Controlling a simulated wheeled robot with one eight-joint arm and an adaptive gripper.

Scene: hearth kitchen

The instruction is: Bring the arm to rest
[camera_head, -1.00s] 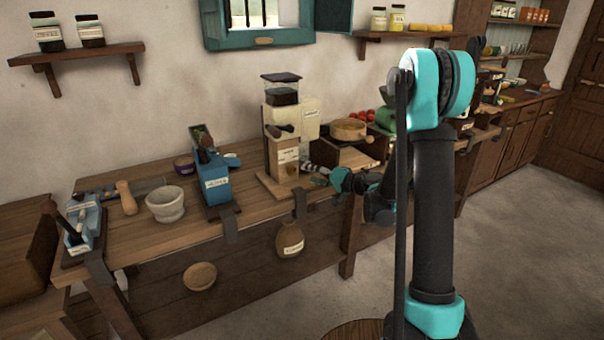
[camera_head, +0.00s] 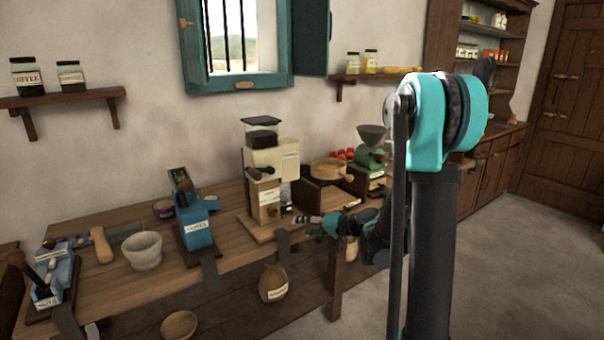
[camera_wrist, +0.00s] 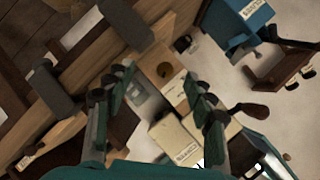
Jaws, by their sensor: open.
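My gripper (camera_head: 320,224) shows in the head view at the front edge of the workbench (camera_head: 110,292), just right of the cream grinder (camera_head: 266,165). Its fingers are spread, with nothing visible held between them. In the wrist view the two green-and-black fingers (camera_wrist: 160,86) stand apart, with the grinder (camera_wrist: 174,140) behind and below them. My arm's tall upright link and teal joint fill the right middle of the head view and hide part of the background.
The blue box (camera_head: 195,225), a stone mortar (camera_head: 142,252) and a blue clamped device (camera_head: 50,278) stand left on the bench. The floor (camera_head: 520,270) at right is clear.

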